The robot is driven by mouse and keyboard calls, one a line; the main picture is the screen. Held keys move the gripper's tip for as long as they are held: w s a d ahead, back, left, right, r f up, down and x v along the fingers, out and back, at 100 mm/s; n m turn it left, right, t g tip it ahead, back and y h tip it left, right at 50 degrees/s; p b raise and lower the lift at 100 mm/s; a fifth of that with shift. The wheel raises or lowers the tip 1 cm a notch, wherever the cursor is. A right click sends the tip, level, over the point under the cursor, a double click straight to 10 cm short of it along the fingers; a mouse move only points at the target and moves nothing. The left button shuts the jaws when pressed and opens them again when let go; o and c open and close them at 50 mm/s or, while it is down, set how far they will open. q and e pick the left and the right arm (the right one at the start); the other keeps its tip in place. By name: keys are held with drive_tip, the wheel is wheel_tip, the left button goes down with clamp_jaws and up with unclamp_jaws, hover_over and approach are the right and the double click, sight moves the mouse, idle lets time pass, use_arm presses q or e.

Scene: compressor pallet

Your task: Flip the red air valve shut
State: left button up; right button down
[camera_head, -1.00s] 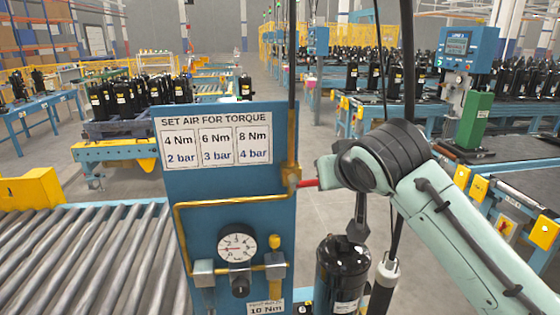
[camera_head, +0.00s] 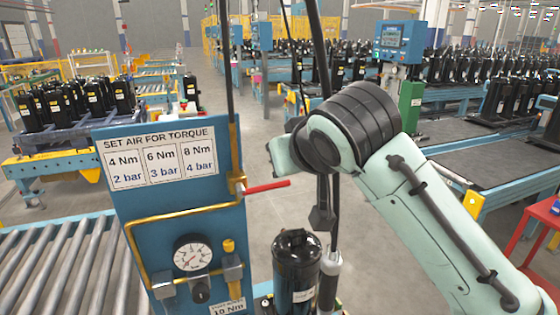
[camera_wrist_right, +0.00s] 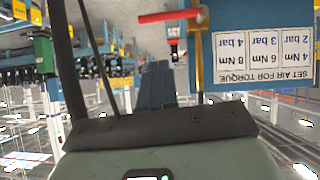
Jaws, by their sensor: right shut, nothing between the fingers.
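The red valve lever (camera_head: 266,187) sticks out to the right from a brass valve (camera_head: 238,184) on the edge of the blue panel (camera_head: 140,204). It lies nearly level, across the vertical brass pipe. My right gripper (camera_head: 321,220) is shut and empty, pointing down to the right of the lever and apart from it in the picture. The pale tip of my arm hangs just above and right of the lever's free end; contact cannot be told. The right wrist view is upside down and shows the lever (camera_wrist_right: 170,16) beside the sign. My left gripper is not in view.
A pressure gauge (camera_head: 193,252) sits on the panel below the torque sign (camera_head: 160,158). A black compressor (camera_head: 297,270) stands below my gripper. A hanging tool (camera_head: 330,266) and its cables are close beside it. Conveyor rollers (camera_head: 60,262) lie left; a red table (camera_head: 535,235) stands right.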

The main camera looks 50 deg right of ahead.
drive_tip(key=v, duration=0.3)
drive_tip(key=shift+a, duration=0.1)
idle(0.6)
